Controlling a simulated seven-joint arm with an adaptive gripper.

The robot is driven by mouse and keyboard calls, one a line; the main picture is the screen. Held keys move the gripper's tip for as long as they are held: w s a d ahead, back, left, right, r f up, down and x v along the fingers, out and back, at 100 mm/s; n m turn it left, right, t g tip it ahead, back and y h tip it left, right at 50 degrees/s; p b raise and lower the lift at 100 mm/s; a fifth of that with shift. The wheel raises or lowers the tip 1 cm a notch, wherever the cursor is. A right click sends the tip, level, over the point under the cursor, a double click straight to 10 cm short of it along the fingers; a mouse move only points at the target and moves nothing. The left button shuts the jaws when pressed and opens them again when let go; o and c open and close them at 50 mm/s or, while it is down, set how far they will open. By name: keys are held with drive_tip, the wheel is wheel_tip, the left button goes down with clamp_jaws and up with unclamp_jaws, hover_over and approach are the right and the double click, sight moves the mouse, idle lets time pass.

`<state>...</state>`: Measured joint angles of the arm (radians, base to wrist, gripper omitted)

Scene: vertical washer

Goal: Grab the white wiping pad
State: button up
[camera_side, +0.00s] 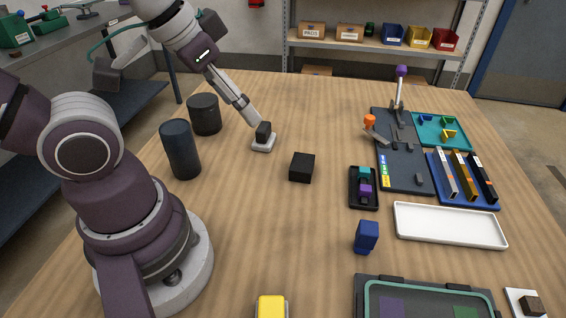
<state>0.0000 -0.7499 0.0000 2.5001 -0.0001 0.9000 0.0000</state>
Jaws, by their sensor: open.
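The white wiping pad (263,145) lies flat on the wooden table, left of the middle. A dark block-like grip (263,129) stands up on top of it. My gripper (256,122) reaches down from the upper left, its fingertips at the top of that dark grip. It is open. The fingers are small and seen edge-on, so I cannot tell whether they straddle the grip or touch it.
Two dark cylinders (180,149) (204,114) stand left of the pad. A black cube (302,167) sits to its right. A white tray (449,209), a dark board (402,172) and a blue block (366,237) lie further right. The table behind the pad is clear.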

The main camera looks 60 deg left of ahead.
drive_tip(key=n+g+y, duration=0.2)
drive_tip(key=n+y, duration=0.1)
drive_tip(key=n, duration=0.5)
approach(263, 127)
drive_tip(key=x, duration=0.5)
drive_tip(key=shift+s+d+f, duration=0.1)
drive_tip(key=shift+s, duration=0.1)
drive_tip(key=x, duration=0.5)
drive_tip(key=shift+w+a+f, duration=0.25)
drive_tip(key=shift+w, duration=0.05)
drive_tip(key=shift+c, duration=0.2)
clamp_jaws()
